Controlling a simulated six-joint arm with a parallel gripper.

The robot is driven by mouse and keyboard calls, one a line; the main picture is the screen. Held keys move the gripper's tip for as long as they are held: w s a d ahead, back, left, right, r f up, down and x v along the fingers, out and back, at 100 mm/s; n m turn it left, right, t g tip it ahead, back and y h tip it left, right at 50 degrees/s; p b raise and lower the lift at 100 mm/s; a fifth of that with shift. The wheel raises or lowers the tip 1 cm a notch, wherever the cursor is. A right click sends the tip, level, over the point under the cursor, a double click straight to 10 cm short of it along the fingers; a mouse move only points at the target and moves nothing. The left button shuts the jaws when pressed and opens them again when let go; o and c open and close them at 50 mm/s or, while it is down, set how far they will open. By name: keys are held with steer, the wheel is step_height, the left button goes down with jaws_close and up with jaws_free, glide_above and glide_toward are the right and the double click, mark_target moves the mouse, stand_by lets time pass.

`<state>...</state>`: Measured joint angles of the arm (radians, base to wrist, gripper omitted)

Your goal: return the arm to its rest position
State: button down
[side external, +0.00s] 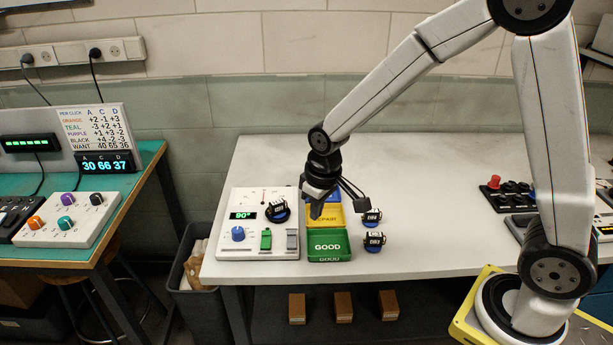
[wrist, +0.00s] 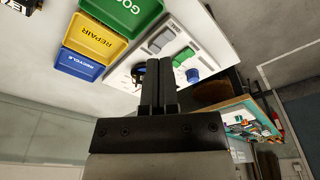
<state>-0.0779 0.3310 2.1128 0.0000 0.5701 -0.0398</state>
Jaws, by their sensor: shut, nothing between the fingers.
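My gripper (side external: 316,212) is at the end of my arm, pointing down above the white table, between the white test panel and the coloured bins. In the wrist view my gripper (wrist: 159,62) shows its two dark fingers pressed together with nothing between them. The arm is bent, reaching left from its base at the lower right. In the side view the gripper covers part of the yellow bin (side external: 328,220).
The test panel (side external: 250,254) reads 90°. A green GOOD bin (side external: 328,244) and a blue bin (wrist: 78,65) flank the yellow one. Two small servos (side external: 374,240) stand to the right. The table (side external: 440,220) is clear further right, before a red-knobbed device (side external: 494,182).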

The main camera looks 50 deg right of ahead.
steer(key=s+d+m+t, duration=0.1)
steer(key=s+d, duration=0.2)
steer(key=s, duration=0.8)
steer(key=shift+s+r, duration=0.15)
